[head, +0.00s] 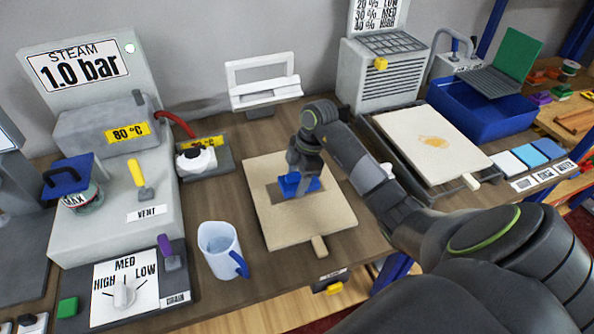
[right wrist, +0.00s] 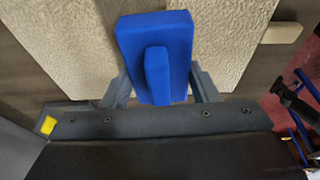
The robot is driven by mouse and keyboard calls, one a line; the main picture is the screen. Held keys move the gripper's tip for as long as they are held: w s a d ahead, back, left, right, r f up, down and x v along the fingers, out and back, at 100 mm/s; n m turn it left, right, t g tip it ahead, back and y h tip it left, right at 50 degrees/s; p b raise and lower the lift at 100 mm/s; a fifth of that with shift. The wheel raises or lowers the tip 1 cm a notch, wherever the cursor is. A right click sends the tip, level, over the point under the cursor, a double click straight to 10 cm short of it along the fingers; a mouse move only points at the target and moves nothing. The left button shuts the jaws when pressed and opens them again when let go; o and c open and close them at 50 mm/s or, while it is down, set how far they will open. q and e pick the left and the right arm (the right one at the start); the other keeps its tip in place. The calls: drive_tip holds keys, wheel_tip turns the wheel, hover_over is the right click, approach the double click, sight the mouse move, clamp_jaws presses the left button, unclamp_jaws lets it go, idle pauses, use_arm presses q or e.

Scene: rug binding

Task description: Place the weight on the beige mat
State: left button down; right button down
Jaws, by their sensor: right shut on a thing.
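The weight is a blue block with a raised grip bar (right wrist: 155,75); in the head view it shows as a blue patch (head: 298,185) under my right gripper (head: 299,177). My right gripper is shut on it; in the right wrist view the fingers (right wrist: 160,88) stand on both sides of the block. The block is over the middle of the beige mat (head: 310,226), which lies on the wooden bench with a tab at its front edge. I cannot tell whether the weight touches the mat. My left gripper is out of view.
A clear jug (head: 218,248) with a blue handle stands left of the mat. A second beige mat (head: 438,135) with an orange stain lies in a dark tray at right. The steam unit (head: 110,215) is at left, and a blue bin (head: 480,110) stands behind right.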

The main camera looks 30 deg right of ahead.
sight(299, 180)
drive_tip(key=x, duration=0.2)
drive_tip(key=shift+d+f+p, duration=0.15)
drive_tip(key=shift+f+p, duration=0.15)
drive_tip(key=shift+f, duration=0.1)
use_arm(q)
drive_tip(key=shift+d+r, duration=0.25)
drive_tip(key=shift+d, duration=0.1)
use_arm(e)
drive_tip(key=shift+d+f, duration=0.1)
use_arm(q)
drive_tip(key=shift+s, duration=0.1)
use_arm(e)
drive_tip(key=c, duration=0.9)
unclamp_jaws()
drive_tip(key=shift+f, duration=0.25)
drive_tip(key=shift+c, duration=0.2)
drive_tip(key=o, duration=0.4)
drive_tip(key=shift+s+r, duration=0.1)
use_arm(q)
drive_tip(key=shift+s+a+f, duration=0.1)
